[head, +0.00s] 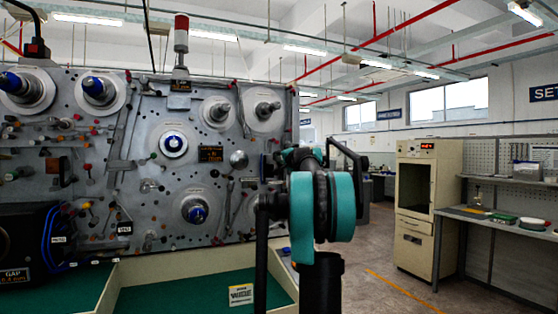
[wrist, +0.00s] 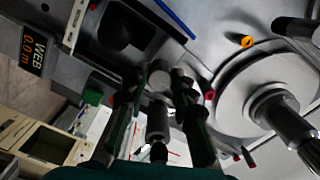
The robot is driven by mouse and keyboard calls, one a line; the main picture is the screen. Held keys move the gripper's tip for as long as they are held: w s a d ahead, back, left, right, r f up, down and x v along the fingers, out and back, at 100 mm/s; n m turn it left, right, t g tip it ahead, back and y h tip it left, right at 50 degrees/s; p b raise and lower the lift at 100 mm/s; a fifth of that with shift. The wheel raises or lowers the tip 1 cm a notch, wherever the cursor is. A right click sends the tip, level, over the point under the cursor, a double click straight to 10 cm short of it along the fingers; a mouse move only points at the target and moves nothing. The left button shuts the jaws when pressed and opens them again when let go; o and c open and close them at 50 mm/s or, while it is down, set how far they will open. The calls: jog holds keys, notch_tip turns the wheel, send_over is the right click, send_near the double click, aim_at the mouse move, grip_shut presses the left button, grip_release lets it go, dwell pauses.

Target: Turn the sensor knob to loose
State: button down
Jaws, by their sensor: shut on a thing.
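In the wrist view my gripper (wrist: 160,84) has its two dark fingers closed around a small grey knob (wrist: 159,76), which I take to be the sensor knob. Its round metallic end shows between the fingertips, against the grey machine panel (wrist: 225,45). The knob's markings and the loose position are not readable. In the head view my teal and black arm reaches to the right edge of the panel (head: 150,100). It hides the fingertips and the knob there.
A display reading WEB (wrist: 38,50) is at the upper left of the wrist view. A large spindle disc (wrist: 232,100) lies to the right of my gripper. In the head view several blue-capped spindles (head: 172,144) stand out from the panel. A beige cabinet (head: 416,200) stands right.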

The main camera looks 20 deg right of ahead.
jog(key=shift+n, duration=0.5)
jog(key=c, duration=1.3)
grip_release()
jog(key=shift+o, duration=0.2)
jog(key=s, duration=1.2)
jog(key=shift+d, duration=0.15)
